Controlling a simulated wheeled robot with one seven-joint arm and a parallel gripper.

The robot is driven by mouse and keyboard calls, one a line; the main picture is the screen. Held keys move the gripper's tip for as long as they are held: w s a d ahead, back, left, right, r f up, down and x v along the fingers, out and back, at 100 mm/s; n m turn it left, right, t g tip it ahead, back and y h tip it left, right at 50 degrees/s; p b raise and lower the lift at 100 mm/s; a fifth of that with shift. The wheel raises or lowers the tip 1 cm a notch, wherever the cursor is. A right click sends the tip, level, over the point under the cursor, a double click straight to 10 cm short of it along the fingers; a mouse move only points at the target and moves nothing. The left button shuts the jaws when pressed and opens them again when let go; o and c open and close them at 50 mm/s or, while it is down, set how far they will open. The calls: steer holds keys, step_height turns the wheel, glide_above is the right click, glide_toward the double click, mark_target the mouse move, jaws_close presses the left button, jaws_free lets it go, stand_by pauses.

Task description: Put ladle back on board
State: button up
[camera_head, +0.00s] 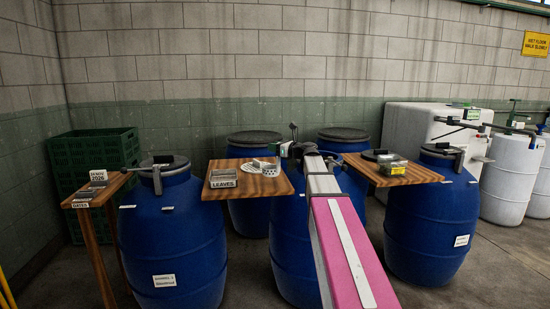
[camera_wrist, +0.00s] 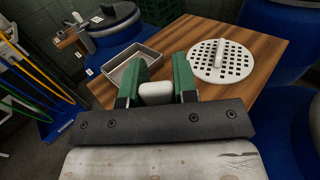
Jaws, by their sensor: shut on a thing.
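My gripper (camera_wrist: 157,90) has its green fingers shut on a short white piece (camera_wrist: 156,94), which I take to be part of the ladle. The ladle's shape is mostly hidden behind the fingers and the dark bar. The wooden board (camera_wrist: 170,32) lies beyond the fingers. On it are a metal tray (camera_wrist: 128,60) at the left and a round white perforated plate with a raised handle (camera_wrist: 222,62) at the right. In the head view, my gripper (camera_head: 284,149) is over the right rear part of the board (camera_head: 240,190). I cannot tell whether the held piece touches the board.
A blue barrel (camera_head: 175,240) stands left of the board, with a narrow wooden stand (camera_head: 100,198) further left. Another wooden board (camera_head: 415,174) juts out at the right by a blue barrel (camera_head: 430,225). Green crates (camera_head: 90,160) stand against the wall.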

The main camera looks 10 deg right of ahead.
steer(key=shift+w+d+f, duration=0.15)
steer(key=shift+f, duration=2.15)
steer(key=o, duration=0.9)
steer(key=shift+d, duration=0.1)
steer(key=v, duration=1.2)
